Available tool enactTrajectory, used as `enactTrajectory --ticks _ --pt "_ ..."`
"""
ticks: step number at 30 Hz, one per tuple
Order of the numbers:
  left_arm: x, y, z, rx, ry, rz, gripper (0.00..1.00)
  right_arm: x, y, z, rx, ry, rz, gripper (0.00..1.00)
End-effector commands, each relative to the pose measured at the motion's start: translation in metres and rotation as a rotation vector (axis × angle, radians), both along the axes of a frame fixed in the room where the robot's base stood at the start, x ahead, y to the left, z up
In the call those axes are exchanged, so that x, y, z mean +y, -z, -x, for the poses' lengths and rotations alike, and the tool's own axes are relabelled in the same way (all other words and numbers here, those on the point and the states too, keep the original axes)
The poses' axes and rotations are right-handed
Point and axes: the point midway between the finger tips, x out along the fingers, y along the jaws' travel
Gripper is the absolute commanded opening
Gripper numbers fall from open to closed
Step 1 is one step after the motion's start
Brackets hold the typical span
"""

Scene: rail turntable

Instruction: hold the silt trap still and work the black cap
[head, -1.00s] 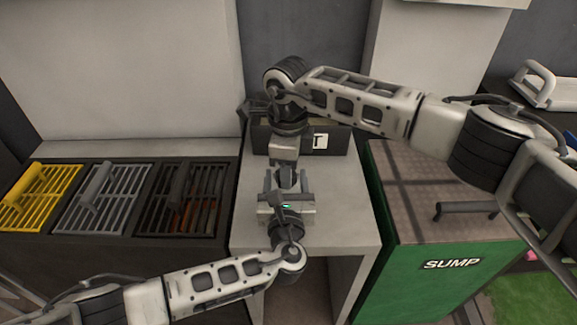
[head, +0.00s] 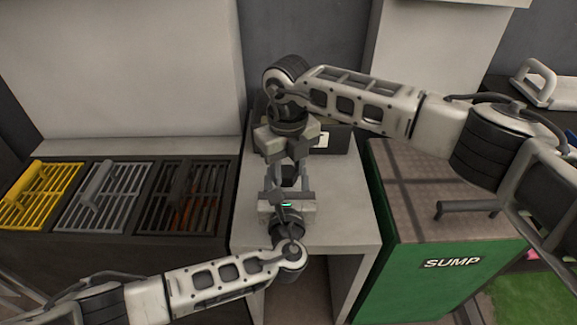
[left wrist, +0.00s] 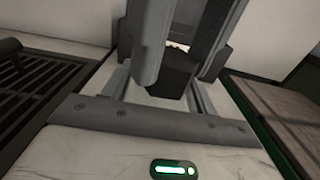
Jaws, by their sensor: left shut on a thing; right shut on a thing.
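My left gripper (head: 288,181) reaches in from the front over the pale bench, its fingers pointing away from me and shut on the silt trap, which is mostly hidden between the grippers. My right gripper (head: 289,171) comes down from above the same spot, its fingers shut on the black cap. In the left wrist view the right gripper's two fingers (left wrist: 183,50) straddle the dark, block-like black cap (left wrist: 168,76). My left fingers lie on either side below it. The exact contact points are hidden.
A dark box (head: 336,140) with a white label stands behind on the bench (head: 345,215). Yellow (head: 40,196), grey (head: 102,196) and dark rusty (head: 180,198) grates lie at the left. The green SUMP box (head: 450,262) stands at the right.

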Motion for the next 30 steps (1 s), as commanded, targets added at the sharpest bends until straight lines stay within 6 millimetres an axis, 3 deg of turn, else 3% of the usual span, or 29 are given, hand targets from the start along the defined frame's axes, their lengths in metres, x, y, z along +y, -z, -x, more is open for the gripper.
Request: enactTrajectory --ticks 10,21,30 --pt "0.0007 0.0016 0.0003 0.004 -0.001 -0.001 0.17 0.0014 -0.0016 0.0002 -0.001 0.038 -0.003 0.12" --pt "0.0009 0.0021 0.0004 0.005 -0.001 -0.002 0.17 0.0040 -0.0019 0.0009 0.000 0.512 -0.003 0.12" --pt "0.0011 0.0026 0.0004 0.006 -0.001 -0.002 0.17 0.0042 -0.0022 0.0009 0.000 0.543 -0.004 0.12"
